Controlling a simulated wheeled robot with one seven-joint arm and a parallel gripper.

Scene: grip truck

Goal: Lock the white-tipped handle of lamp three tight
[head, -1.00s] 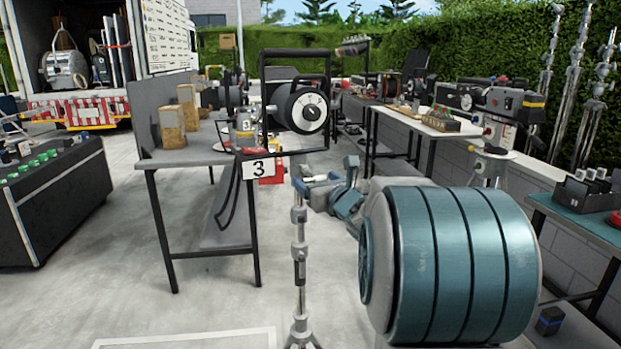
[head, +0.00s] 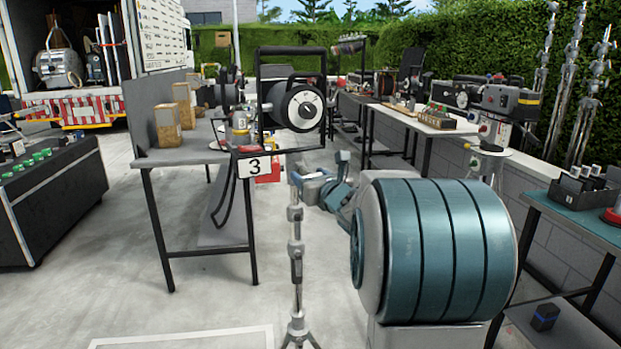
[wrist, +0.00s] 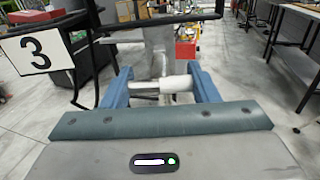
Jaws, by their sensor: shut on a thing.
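Lamp three (head: 300,106) is a round dark lamp with a pale dial face, hung in a black yoke on a silver stand (head: 296,245). A white card marked 3 (head: 255,168) hangs beside the stand top and also shows in the wrist view (wrist: 38,51). My gripper (wrist: 164,84) has blue fingers either side of a short pale handle with a white end (wrist: 177,84), just below the yoke, and is shut on it. In the head view my gripper (head: 303,179) is at the stand top, and the handle is hidden or too small to tell.
A grey table (head: 190,157) with wooden blocks stands left of the stand. A black console (head: 60,195) is at the far left. Equipment tables (head: 430,122) line the hedge at right. Bare concrete floor lies around the stand's base.

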